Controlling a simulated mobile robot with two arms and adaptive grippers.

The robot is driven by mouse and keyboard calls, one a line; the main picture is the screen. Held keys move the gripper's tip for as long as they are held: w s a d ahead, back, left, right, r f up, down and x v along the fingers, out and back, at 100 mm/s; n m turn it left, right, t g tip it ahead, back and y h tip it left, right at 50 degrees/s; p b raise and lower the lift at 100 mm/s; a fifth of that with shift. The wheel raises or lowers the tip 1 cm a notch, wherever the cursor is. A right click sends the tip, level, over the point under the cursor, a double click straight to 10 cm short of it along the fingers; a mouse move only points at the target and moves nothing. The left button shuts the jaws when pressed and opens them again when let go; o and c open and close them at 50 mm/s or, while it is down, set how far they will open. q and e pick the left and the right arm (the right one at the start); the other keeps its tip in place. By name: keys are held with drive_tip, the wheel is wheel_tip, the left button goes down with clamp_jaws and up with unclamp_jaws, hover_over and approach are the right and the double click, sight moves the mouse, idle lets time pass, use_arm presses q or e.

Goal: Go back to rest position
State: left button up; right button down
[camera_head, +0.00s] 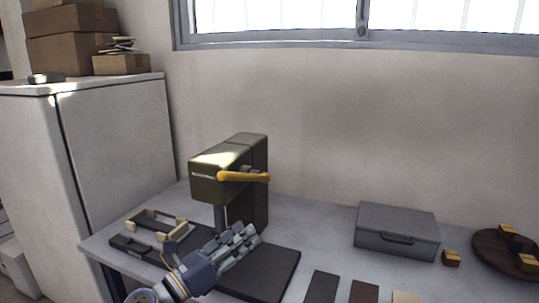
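My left gripper (243,241) is low in the middle of the head view, its arm coming in from the bottom left. It is over the dark base plate (276,274) of an olive press (262,160) with a yellow handle (243,177). The fingers overlap the foot of the press in the picture; I cannot tell whether they touch anything or how far apart they are. I see nothing held between them. My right gripper is not in view.
A closed grey case (397,233), a small wooden block (451,259) and a round brown board (489,243) with blocks are on the right. Dark and pale flat pieces (322,287) lie along the front. A white cabinet stands left.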

use_arm(q)
drive_tip(key=s+a+f+n+t+y, duration=0.1)
drive_tip(key=s+a+f+n+y, duration=0.3)
drive_tip(key=a+f+n+y, duration=0.7)
drive_tip(key=s+a+f+n+t+y, duration=0.1)
drive_tip(key=s+a+f+n+y, duration=0.3)
drive_tip(key=n, duration=1.3)
drive_tip(key=s+d+f+n+g, duration=0.1)
drive_tip(key=s+f+n+g, duration=0.55)
drive_tip(key=s, duration=0.75)
drive_tip(key=s+f+n+g, duration=0.55)
drive_tip(key=s+f, duration=0.25)
drive_tip(key=s, duration=0.6)
wheel_tip(320, 180, down, 23)
drive_tip(key=m+g+p, duration=0.1)
drive_tip(key=g, duration=0.1)
drive_tip(key=s+a+f+g+p, duration=0.1)
drive_tip(key=s+a+f, duration=0.2)
drive_tip(key=s+f, duration=1.4)
drive_tip(key=shift+s+f, duration=0.25)
drive_tip(key=shift+s, duration=0.15)
